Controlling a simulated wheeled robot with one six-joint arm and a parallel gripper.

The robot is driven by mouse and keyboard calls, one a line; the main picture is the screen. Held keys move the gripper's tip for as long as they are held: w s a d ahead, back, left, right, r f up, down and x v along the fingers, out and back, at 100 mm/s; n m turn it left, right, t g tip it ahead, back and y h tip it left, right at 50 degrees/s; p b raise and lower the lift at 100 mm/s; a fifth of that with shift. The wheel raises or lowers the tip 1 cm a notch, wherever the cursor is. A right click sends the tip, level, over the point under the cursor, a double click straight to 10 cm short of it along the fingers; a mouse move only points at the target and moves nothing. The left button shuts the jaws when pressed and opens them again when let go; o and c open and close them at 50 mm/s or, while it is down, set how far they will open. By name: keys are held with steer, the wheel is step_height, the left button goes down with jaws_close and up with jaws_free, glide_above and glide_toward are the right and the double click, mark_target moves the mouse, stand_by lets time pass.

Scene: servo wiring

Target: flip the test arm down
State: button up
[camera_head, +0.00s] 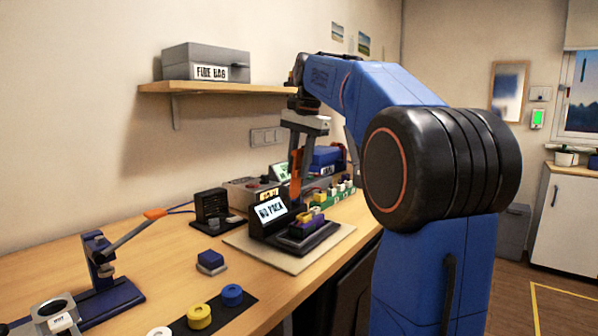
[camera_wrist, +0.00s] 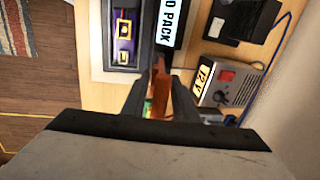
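An orange upright bar (camera_head: 295,178), which looks like the test arm, stands raised beside a black stand (camera_head: 268,232) with a "NO PACK" screen. My gripper (camera_head: 298,153) points down over it. In the wrist view the orange bar (camera_wrist: 160,88) lies between the fingertips of my gripper (camera_wrist: 162,78), and both fingers appear to touch it. The lower end of the bar is partly hidden behind the screen. A purple and yellow piece (camera_head: 306,222) sits in the black cradle to the right of the screen.
The stand sits on a pale mat (camera_head: 246,243). A "12 V" supply box (camera_wrist: 226,85) is close to the bar. A shelf with a "FIRE BAG" box (camera_head: 206,62) is above.

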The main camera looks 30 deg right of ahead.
steer(key=shift+f, duration=0.5)
steer(key=shift+w, duration=0.1)
jaws_close()
